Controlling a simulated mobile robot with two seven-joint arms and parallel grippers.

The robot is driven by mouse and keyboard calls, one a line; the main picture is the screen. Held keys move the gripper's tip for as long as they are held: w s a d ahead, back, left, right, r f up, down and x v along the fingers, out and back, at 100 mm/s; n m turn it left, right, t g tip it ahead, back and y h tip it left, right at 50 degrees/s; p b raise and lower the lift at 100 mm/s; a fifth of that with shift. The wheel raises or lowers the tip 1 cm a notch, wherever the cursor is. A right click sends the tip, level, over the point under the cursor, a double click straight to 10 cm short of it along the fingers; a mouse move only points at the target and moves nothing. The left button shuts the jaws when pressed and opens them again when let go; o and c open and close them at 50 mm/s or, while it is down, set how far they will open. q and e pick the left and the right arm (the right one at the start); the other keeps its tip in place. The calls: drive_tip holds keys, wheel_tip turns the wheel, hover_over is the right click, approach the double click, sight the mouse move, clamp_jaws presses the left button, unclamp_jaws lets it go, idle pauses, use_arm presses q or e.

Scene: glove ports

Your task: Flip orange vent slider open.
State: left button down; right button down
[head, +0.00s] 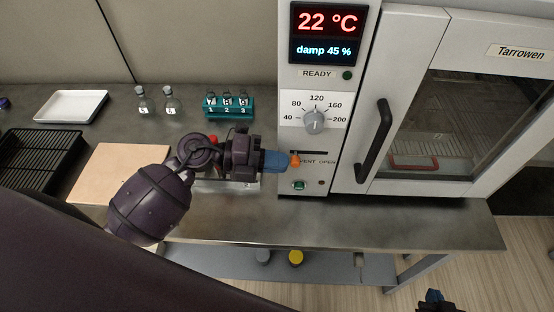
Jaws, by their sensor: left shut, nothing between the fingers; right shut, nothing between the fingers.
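The orange vent slider (295,160) sits at the left end of its dark horizontal slot (312,153) on the oven's control panel, above the words VENT OPEN. My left gripper (288,161) is shut and empty, with its blue fingertips at the slider's left side. They touch it or are very close; I cannot tell which. My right gripper (433,296) shows only in part at the bottom edge, low and to the right, away from the panel. It is shut with nothing in it.
The oven (400,80) has a dark door handle (374,142) right of the panel. A dial (314,121) is above the slider, and a green switch (299,185) below it. A teal vial rack (230,106), flasks (170,105), white tray (71,106) and board (118,167) stand left.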

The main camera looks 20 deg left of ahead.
sight(292, 160)
use_arm(q)
drive_tip(key=p+x, duration=0.1)
drive_tip(key=x, duration=0.1)
drive_tip(key=r+p+x, duration=0.1)
drive_tip(key=p+x, duration=0.1)
drive_tip(key=x, duration=0.1)
drive_tip(key=shift+d+r, duration=0.1)
drive_tip(key=shift+d, duration=0.15)
drive_tip(key=shift+w+d, duration=0.1)
drive_tip(key=shift+d, duration=0.2)
drive_tip(key=shift+f, duration=0.2)
